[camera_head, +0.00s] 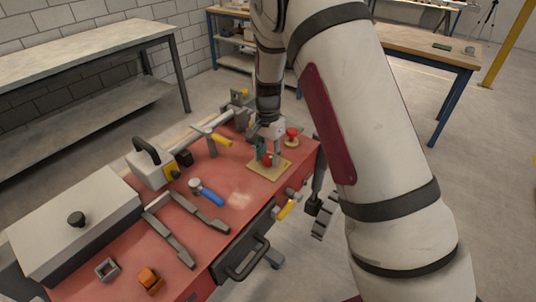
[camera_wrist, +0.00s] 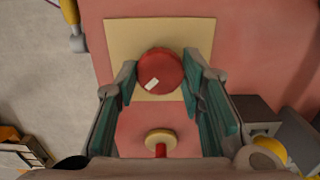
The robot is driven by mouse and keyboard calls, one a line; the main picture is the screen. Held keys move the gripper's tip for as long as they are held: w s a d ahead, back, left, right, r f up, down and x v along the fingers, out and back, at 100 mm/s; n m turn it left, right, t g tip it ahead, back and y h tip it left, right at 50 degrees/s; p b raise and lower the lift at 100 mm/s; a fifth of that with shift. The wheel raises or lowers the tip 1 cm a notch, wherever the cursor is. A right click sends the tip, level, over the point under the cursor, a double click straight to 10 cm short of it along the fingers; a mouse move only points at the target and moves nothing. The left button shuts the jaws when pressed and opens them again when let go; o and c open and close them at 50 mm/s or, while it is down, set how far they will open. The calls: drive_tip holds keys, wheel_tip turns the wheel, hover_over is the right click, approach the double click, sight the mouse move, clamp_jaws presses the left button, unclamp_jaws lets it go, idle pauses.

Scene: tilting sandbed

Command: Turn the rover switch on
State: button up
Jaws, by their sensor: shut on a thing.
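A round red knob (camera_wrist: 162,70) with a white mark on its top sits on a beige square plate (camera_wrist: 203,32) on the red tabletop. The white mark lies at a slant, toward the knob's lower left in the wrist view. In the head view the knob (camera_head: 267,160) is partly hidden by my fingers, on the same plate (camera_head: 258,171). My gripper (camera_wrist: 160,82) has its green-padded fingers on either side of the knob and is shut on it. The gripper (camera_head: 268,153) points down over the plate in the head view.
A red mushroom button (camera_head: 292,133) stands behind the plate. A blue-handled tool (camera_head: 208,194), a yellow-handled lever (camera_head: 221,140), a grey box (camera_head: 75,240) and an orange block (camera_head: 150,280) crowd the red bench (camera_head: 237,217). A yellow handle (camera_head: 287,209) juts from its front.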

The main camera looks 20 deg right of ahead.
sight(268, 157)
drive_tip(key=o, duration=1.1)
drive_tip(key=shift+o, duration=0.2)
wheel_tip(268, 157, up, 12)
